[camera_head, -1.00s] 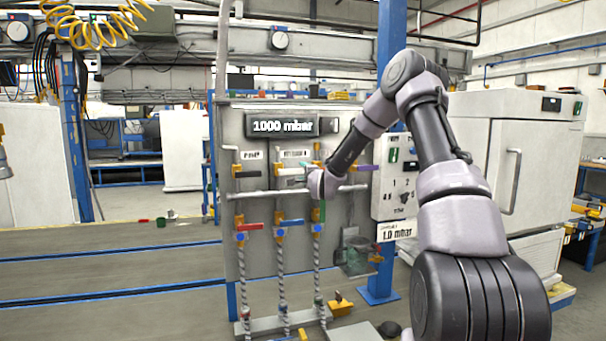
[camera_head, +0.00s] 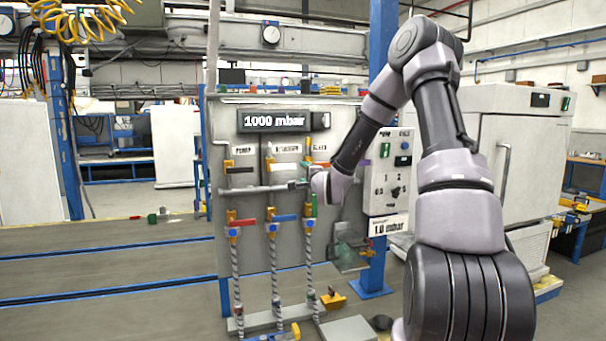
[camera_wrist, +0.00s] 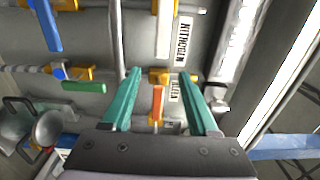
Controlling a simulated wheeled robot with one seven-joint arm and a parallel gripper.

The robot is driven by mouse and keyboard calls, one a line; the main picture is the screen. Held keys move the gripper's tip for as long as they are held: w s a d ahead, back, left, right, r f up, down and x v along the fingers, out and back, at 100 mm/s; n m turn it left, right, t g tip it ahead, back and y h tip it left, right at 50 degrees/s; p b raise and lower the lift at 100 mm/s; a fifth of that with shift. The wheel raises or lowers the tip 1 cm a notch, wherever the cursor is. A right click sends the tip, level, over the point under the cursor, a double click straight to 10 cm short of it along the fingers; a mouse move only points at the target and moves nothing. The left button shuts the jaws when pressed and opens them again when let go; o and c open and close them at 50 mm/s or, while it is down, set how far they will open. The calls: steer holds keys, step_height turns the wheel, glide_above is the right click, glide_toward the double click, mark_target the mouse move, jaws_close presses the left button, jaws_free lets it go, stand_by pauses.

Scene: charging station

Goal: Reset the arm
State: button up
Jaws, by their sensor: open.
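My gripper (camera_head: 297,184) is in front of the grey valve panel (camera_head: 345,215), at the height of its horizontal pipe. In the wrist view my gripper (camera_wrist: 158,74) is open, its two teal fingers apart with nothing held. An orange handle (camera_wrist: 158,103) shows in the gap between the fingers; it appears to be on the panel behind, and I see no contact. My arm reaches up from the lower right, bends at a raised elbow and slopes down to the panel. In the head view it hides part of the panel's right side.
The panel has a display (camera_head: 275,121) reading 1000 mbar and red (camera_head: 243,222), blue (camera_head: 284,217) and green valve handles. A control box (camera_head: 390,175) hangs on the blue post beside it. A white cabinet (camera_head: 525,165) stands right. Floor left of the panel looks mostly clear.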

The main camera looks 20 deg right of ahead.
steer(key=s+r+n+g, duration=0.3)
steer(key=s+r+n, duration=0.2)
steer(key=s, duration=0.4)
steer(key=s+r+n+g, duration=0.4)
steer(key=s, duration=0.5)
steer(key=s+a+r+n+g+y, duration=0.1)
steer(key=s+r+n+g, duration=0.1)
steer(key=s, duration=2.1)
steer(key=n+g, duration=0.1)
steer(key=n, duration=0.1)
steer(key=shift+s+a+n+g, duration=0.3)
steer(key=shift+s+g, duration=0.05)
steer(key=shift+g, duration=0.05)
